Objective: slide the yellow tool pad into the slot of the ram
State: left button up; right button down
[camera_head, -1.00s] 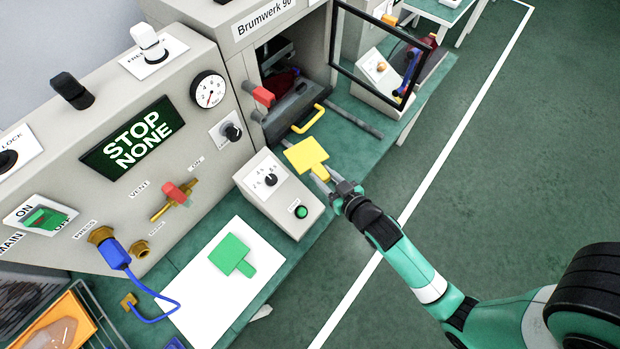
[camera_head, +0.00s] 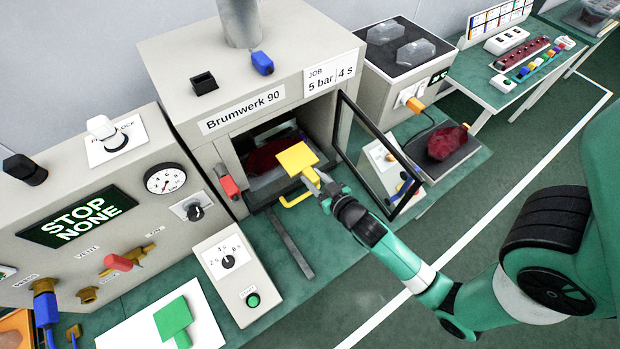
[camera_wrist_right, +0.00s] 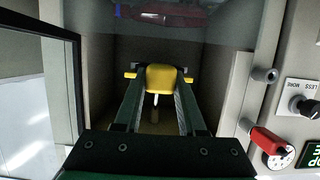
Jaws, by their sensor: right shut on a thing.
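The yellow tool pad (camera_head: 297,157), a square plate with a tab, is in front of the opening of the Brumwerk 90 press (camera_head: 240,100). My right gripper (camera_head: 325,187) is shut on its tab and holds it above the yellow handle (camera_head: 298,200). In the right wrist view the pad (camera_wrist_right: 160,77) shows between the fingers of my right gripper (camera_wrist_right: 160,95), facing the dark chamber. The ram and its slot cannot be made out in the dark opening. My left gripper is not in view.
The open framed door (camera_head: 350,145) stands close to the right of my right gripper. A red lamp part (camera_head: 268,157) lies inside the chamber. A red lever (camera_head: 229,187) is left of the opening. A green pad (camera_head: 173,318) lies on a white sheet at the front.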

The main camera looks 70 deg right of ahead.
aim_at(293, 154)
jog(key=shift+w+a, duration=0.1)
jog(key=shift+a, duration=0.15)
jog(key=shift+w+d, duration=0.85)
jog(key=shift+w, duration=0.3)
jog(key=shift+w+d, duration=0.85)
jog(key=shift+w, duration=0.25)
jog(key=shift+w+d, duration=0.1)
jog(key=shift+w+d+b, duration=0.3)
jog(key=shift+w+d, duration=0.45)
jog(key=shift+w, duration=0.3)
jog(key=shift+w+d+b, duration=0.25)
jog(key=shift+w+d, duration=0.45)
jog(key=shift+w, duration=0.3)
